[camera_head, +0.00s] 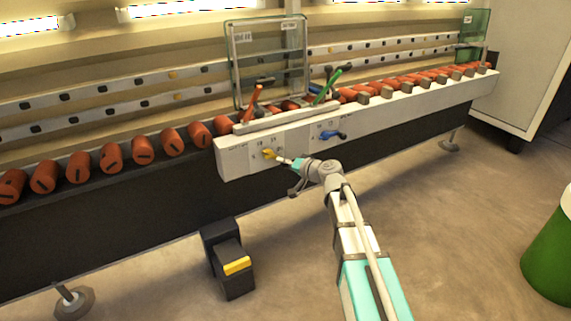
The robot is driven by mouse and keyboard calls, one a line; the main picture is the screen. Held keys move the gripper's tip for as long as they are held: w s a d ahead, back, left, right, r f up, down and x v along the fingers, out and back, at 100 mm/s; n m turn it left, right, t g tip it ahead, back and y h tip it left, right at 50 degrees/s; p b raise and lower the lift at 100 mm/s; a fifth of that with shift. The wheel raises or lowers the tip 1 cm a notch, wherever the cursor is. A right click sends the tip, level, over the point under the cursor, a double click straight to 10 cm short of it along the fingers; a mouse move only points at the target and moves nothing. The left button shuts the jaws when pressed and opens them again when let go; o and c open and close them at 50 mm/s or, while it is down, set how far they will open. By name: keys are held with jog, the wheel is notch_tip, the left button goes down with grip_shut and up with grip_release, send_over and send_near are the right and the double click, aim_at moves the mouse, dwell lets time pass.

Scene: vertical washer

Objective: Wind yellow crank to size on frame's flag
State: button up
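The yellow crank (269,154) is on the front of the white panel (235,158) of the washer line, beside small marks too small to read. My gripper (281,159) reaches in from the right with its tip at or very near the crank. I cannot tell whether it touches or grips it; the fingers are too small to judge. A glass pane in a grey frame (234,75) stands upright behind the panel. Small white labels, one at its upper left (238,36) and one at its upper right (289,26), may be the flag; their writing is unreadable.
A blue crank (333,135) sits right of the yellow one. A red lever (251,103) and a green lever (327,88) rise above the panel. Orange rollers (111,158) line the conveyor. A black pedal box (222,242) stands on the floor, a green bin (552,255) at right.

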grip_shut()
jog(key=shift+f, duration=0.1)
jog(key=shift+s+a+f+m+y+b, duration=0.2)
jog(key=shift+f+m+y+b, duration=0.4)
jog(key=shift+b, duration=0.6)
jog(key=shift+s+a+m+b, duration=0.1)
jog(key=shift+a+m+b, duration=0.2)
jog(key=shift+m+b, duration=0.4)
jog(key=shift+a+m+y, duration=0.15)
jog(key=shift+m+y, duration=0.15)
jog(key=shift+m, duration=0.1)
jog(key=o, duration=0.5)
grip_release()
jog(key=shift+s, duration=0.1)
jog(key=shift+o, duration=0.2)
